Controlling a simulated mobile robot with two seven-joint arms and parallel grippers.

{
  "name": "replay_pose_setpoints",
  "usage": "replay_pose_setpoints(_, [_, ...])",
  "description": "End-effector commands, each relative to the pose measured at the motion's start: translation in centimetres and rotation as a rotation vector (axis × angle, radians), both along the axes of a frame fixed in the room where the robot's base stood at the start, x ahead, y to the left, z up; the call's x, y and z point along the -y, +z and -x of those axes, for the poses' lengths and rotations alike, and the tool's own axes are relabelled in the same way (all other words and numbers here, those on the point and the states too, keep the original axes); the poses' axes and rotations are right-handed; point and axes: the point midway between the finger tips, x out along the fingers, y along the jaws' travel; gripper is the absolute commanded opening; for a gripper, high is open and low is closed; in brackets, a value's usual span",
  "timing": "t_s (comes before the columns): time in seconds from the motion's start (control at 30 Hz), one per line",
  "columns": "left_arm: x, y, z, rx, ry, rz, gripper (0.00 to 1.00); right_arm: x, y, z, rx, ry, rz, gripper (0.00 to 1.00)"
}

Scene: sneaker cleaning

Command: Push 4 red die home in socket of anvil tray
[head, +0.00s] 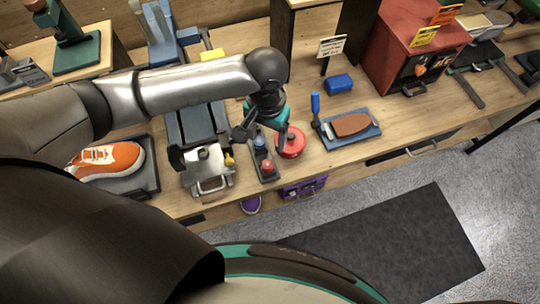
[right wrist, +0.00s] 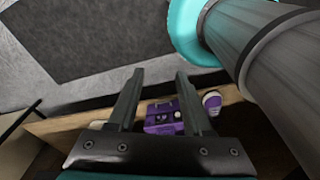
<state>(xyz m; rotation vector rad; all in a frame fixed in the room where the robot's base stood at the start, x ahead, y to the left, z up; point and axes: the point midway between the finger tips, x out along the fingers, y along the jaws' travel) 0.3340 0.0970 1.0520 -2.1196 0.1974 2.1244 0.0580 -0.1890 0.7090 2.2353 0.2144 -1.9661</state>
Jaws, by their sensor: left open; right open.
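The anvil tray (head: 254,160) is a narrow grey tray at the middle of the bench's front edge. A small red die (head: 267,167) stands toward its near end, and a blue piece (head: 259,143) stands farther back. I cannot tell how deep the red die sits in its socket. My left gripper (head: 262,137) hangs over the far end of the tray, its fingers apart and nothing seen between them. It partly hides the tray. My right gripper (right wrist: 159,73) is open and empty in the right wrist view, away from the tray.
A round red object (head: 291,146) sits right beside the tray. A grey press-like device (head: 208,165) stands at its left. A blue tray with a brown block (head: 351,125) lies to the right. A purple item (head: 303,188) is at the front edge. An orange sneaker (head: 106,160) is far left.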

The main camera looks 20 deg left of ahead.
Motion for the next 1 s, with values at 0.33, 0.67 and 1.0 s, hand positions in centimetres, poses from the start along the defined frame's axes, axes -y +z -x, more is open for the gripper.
replay_pose_setpoints(0.33, [0.1,-7.1,0.0,0.0,-0.003,0.0,0.74,0.2,-1.0,3.9,-0.061,0.001,0.005,0.5])
replay_pose_setpoints(0.67, [0.0,-9.4,-0.1,0.001,-0.002,0.001,0.74,0.0,-1.1,1.7,-0.025,0.003,0.001,0.5])
replay_pose_setpoints(1.0, [0.0,-13.3,-0.2,0.001,-0.004,0.001,0.74,0.0,-1.6,2.0,-0.03,0.004,0.001,0.5])
